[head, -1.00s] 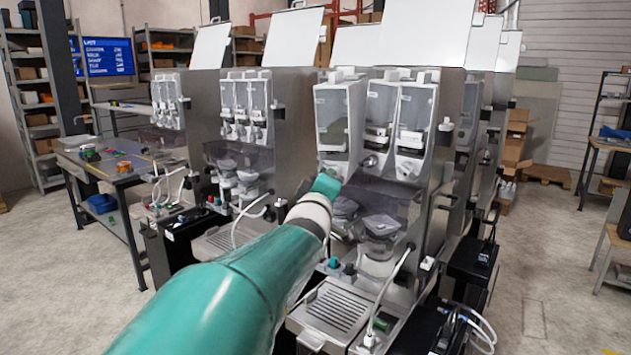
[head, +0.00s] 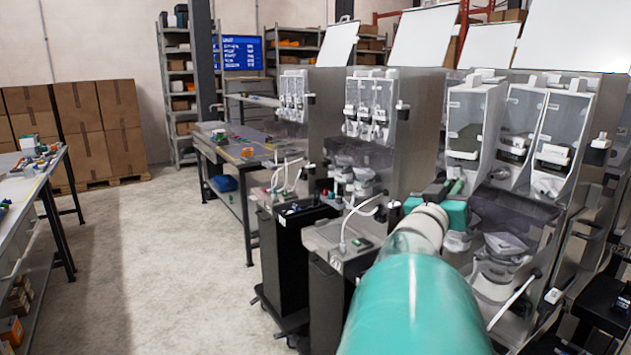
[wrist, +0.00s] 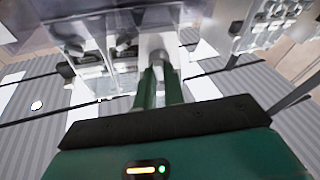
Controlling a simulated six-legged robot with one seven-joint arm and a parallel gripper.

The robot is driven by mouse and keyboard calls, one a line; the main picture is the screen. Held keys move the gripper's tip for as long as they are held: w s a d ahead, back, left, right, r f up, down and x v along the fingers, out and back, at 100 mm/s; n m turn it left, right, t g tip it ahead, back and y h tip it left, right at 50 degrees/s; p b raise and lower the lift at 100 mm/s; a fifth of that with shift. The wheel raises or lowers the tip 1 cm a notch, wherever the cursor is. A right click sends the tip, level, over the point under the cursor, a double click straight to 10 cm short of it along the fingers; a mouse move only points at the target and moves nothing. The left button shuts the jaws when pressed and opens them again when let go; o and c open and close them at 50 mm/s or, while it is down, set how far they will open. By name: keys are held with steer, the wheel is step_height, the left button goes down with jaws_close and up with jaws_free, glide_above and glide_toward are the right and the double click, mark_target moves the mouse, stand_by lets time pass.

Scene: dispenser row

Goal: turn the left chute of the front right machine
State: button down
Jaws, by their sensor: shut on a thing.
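The front right machine (head: 560,200) stands at the right of the head view, with three clear-fronted canisters side by side. My gripper (head: 453,187) is at the foot of its left canister (head: 471,125). In the wrist view, the green fingers of my gripper (wrist: 160,82) are close together, shut on the pale left chute (wrist: 156,44). In the head view my gripper mostly hides this chute, so its turn angle cannot be told.
Other dispensers (head: 372,120) stand in a row to the left, close to my arm. A workbench (head: 240,150) is behind them. Stacked cartons (head: 100,130) and another table (head: 30,180) are at the far left. The floor between is clear.

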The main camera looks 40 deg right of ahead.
steer(key=shift+w+f+m, duration=0.1)
steer(key=shift+m, duration=0.8)
steer(key=c, duration=1.5)
jaws_free()
